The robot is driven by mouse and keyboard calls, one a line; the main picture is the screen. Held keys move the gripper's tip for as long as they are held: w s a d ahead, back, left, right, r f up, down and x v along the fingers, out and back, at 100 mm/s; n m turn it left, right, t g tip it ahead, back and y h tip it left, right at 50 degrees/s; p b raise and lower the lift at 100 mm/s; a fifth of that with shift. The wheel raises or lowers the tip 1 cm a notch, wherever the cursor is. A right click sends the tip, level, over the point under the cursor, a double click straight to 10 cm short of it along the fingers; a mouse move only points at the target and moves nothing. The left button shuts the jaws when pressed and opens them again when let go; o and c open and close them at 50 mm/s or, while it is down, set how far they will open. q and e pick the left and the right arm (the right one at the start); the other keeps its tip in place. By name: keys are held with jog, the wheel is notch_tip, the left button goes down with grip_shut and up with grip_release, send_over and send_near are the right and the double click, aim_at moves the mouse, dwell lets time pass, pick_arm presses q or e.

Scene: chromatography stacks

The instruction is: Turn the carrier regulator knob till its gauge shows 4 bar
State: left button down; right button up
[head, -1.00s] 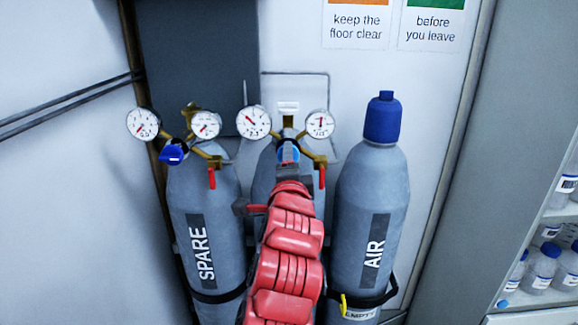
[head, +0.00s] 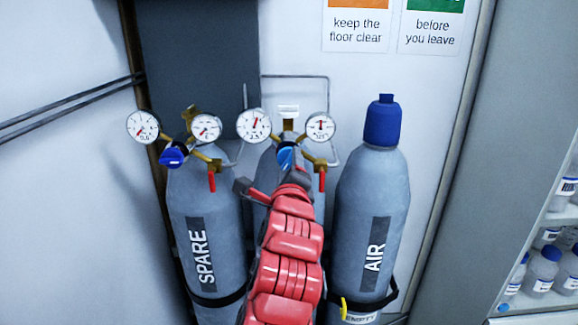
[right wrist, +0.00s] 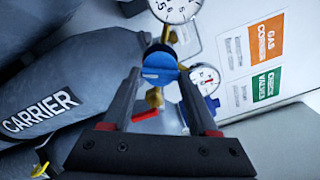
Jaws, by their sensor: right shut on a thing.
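The blue carrier regulator knob (head: 286,156) sits at the front of the brass regulator on the middle cylinder. In the right wrist view the knob (right wrist: 160,67) is between the two dark fingers of my right gripper (right wrist: 158,80), which is shut on it. The carrier's left gauge (head: 253,125) has its needle pointing up and slightly right; its small digits are blurred, perhaps 2.5. Its right gauge (head: 320,127) has a needle pointing about straight up. The CARRIER cylinder (right wrist: 85,65) is mostly hidden behind my right arm in the head view. My left gripper is out of view.
The SPARE cylinder (head: 205,205), with its own gauges and blue knob (head: 172,157), stands close on the left. The AIR cylinder (head: 345,220), blue-capped, stands on the right. Red levers (head: 322,180) hang near the regulator. Shelves with bottles (head: 543,270) are far right.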

jog(key=shift+f, duration=0.15)
jog(key=o, duration=1.4)
jog(key=shift+s, duration=0.1)
jog(key=s+b, duration=0.9)
jog(key=s, duration=0.8)
jog(key=shift+s+b, duration=0.1)
jog(key=shift+b, duration=0.25)
